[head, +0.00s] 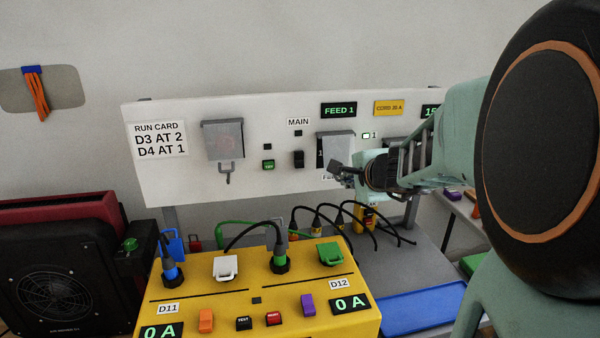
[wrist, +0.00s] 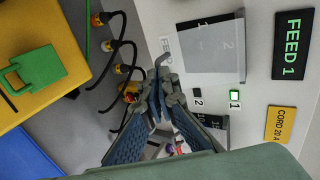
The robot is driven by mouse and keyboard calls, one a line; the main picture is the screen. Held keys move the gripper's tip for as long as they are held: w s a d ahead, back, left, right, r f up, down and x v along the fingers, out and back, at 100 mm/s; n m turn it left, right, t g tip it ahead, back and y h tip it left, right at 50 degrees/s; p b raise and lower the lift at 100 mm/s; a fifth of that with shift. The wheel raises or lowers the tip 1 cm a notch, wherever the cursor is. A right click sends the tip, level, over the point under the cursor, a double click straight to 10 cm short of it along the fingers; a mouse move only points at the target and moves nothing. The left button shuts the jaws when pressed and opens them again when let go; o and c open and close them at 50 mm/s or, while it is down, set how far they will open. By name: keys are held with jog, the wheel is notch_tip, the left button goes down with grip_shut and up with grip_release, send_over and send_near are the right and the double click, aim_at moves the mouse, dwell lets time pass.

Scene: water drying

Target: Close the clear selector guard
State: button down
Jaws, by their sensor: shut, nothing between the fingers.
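The clear selector guard (head: 338,146) is a translucent grey flap on the white panel, below the FEED 1 display. In the wrist view the guard (wrist: 213,46) lies in front of a selector plate, with "1" and "2" showing beside and through it. A small hooked tab (wrist: 162,60) is at its lower edge. My gripper (head: 334,168) is shut and empty at the guard's lower edge. In the wrist view my gripper's tips (wrist: 164,82) are close beside the tab; I cannot tell whether they touch. Whether the guard is fully flat against the panel is unclear.
Another guarded control (head: 223,139) is at the panel's left, and the MAIN switch (head: 299,158) is left of the guard. A yellow box (head: 225,292) with plugs and black cables stands in front. My arm hides the panel's right part. A blue mat (head: 425,305) lies at the lower right.

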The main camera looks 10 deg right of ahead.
aim_at(341, 158)
jog(key=b, duration=0.2)
jog(key=f+b, duration=0.1)
jog(key=b, duration=0.2)
jog(key=shift+w+f+t, duration=0.15)
jog(key=shift+w+t, duration=0.2)
jog(key=shift+t, duration=0.05)
jog(key=shift+w+f+b, duration=0.15)
jog(key=shift+b, duration=1)
jog(key=w+b, duration=0.1)
jog(key=b, duration=0.1)
jog(key=w+f+b, duration=0.1)
jog(key=b, duration=0.1)
jog(key=shift+w+f+t, duration=0.15)
jog(key=shift+w+t, duration=0.05)
jog(key=shift+t, duration=0.1)
jog(key=shift+r+p, duration=0.7)
jog(key=shift+r, duration=0.2)
